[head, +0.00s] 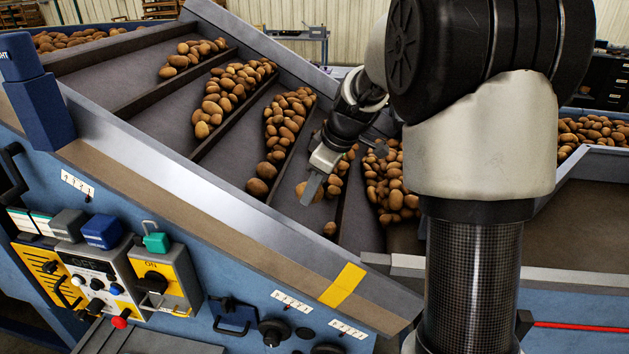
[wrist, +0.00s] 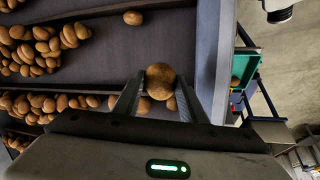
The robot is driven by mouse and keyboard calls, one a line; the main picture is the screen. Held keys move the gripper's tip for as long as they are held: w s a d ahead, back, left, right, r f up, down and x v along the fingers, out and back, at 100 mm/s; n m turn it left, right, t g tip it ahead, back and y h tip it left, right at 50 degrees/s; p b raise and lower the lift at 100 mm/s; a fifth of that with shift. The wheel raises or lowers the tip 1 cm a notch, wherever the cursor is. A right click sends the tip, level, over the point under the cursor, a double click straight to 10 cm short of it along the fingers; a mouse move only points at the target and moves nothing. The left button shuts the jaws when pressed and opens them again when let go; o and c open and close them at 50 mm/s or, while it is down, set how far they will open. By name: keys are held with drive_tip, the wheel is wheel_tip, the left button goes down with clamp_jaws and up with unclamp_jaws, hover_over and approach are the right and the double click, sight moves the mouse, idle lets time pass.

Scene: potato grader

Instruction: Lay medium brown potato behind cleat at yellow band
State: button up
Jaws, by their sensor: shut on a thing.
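My gripper (head: 311,187) is above the sloped conveyor in the head view. In the wrist view its two fingers (wrist: 160,96) are closed on a round brown potato (wrist: 160,78). In the head view the held potato (head: 301,191) is partly hidden by a finger. The yellow band (head: 343,285) crosses the grey side rail, lower and to the right of my gripper. Dark cleats (head: 288,160) run across the belt, with piles of potatoes along them. A single potato (head: 330,229) lies on the belt below my gripper; I cannot tell whether it touches a cleat.
The metal side rail (head: 200,178) slopes along the near belt edge. A control panel (head: 110,270) with switches is below left. Potato piles (head: 285,120) lie at the belt's far side and along its cleats. The belt strip near the rail is mostly bare.

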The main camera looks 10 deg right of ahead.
wheel_tip(320, 180, down, 14)
drive_tip(key=b, duration=1.2)
drive_tip(key=shift+r, duration=0.2)
drive_tip(key=o, duration=1.2)
drive_tip(key=p+v, duration=0.2)
drive_tip(key=v, duration=1.5)
drive_tip(key=shift+s+a+r+m+t+h+p, duration=0.4)
drive_tip(key=shift+s+a+r+m+p, duration=0.95)
drive_tip(key=shift+s, duration=2.65)
drive_tip(key=shift+s+a+r+m+t+h+p, duration=0.25)
drive_tip(key=shift+s+r+m+h+p, duration=0.4)
drive_tip(key=shift+s+m+p, duration=2.5)
drive_tip(key=shift+s+a+r+m+t+h+p, duration=0.35)
drive_tip(key=shift+s+a+r+m+p, duration=0.6)
drive_tip(key=shift+s, duration=3.95)
drive_tip(key=shift+d+r, duration=0.15)
